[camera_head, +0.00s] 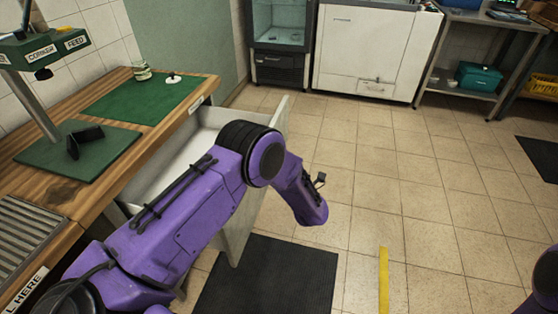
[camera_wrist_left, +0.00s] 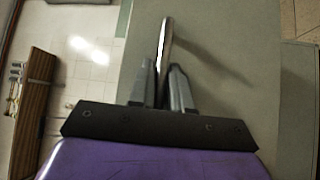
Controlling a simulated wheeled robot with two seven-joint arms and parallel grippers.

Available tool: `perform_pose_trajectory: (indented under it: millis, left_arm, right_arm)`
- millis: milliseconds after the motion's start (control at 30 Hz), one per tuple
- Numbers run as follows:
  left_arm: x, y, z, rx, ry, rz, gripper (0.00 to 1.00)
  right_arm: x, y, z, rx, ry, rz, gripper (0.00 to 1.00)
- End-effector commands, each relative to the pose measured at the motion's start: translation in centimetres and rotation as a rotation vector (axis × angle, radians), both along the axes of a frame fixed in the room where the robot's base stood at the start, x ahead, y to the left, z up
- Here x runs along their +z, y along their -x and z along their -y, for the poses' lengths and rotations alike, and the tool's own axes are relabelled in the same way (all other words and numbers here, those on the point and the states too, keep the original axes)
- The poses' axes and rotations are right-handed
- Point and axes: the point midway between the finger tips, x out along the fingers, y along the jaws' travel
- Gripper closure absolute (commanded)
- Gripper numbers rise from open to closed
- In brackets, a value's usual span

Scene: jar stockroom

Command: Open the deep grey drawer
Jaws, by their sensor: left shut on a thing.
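The deep grey drawer (camera_head: 236,232) stands pulled out from under the wooden bench in the head view. Its pale inside shows behind my left arm, and its tall front panel faces right. In the left wrist view the grey front panel (camera_wrist_left: 235,90) fills the middle and right. A thin metal bar handle (camera_wrist_left: 166,45) stands on it. My left gripper (camera_wrist_left: 164,82) has its two fingers closed on either side of this handle. My right gripper is not in view.
The wooden bench (camera_head: 62,203) runs along the left, with green mats (camera_head: 140,98), a jar (camera_head: 141,70) and a white disc-like item (camera_head: 172,78). A dark floor mat (camera_head: 275,285) lies below the drawer front.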

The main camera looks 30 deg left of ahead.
Motion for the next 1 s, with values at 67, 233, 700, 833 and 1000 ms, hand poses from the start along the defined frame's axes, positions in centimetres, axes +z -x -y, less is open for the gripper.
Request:
perform_pose_trajectory:
  millis: [67, 233, 700, 833, 1000]
  left_arm:
    - [-0.1, 0.1, 0.0, 0.003, 0.002, -0.001, 1.00]
    - [-0.1, 0.1, 0.2, 0.001, 0.002, -0.001, 0.79]
    - [-0.4, 0.8, 1.6, -0.005, 0.001, -0.001, 0.63]
    - [-0.8, 2.5, 4.2, -0.006, 0.001, 0.000, 0.63]
    - [-1.3, 4.6, 7.3, -0.005, 0.000, -0.001, 0.63]
  right_arm:
    - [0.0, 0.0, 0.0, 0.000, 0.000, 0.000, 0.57]
    - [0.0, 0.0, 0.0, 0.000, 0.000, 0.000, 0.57]
    - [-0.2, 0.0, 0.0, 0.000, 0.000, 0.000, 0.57]
    - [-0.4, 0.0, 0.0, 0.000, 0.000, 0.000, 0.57]
    - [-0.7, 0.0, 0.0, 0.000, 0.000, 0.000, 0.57]
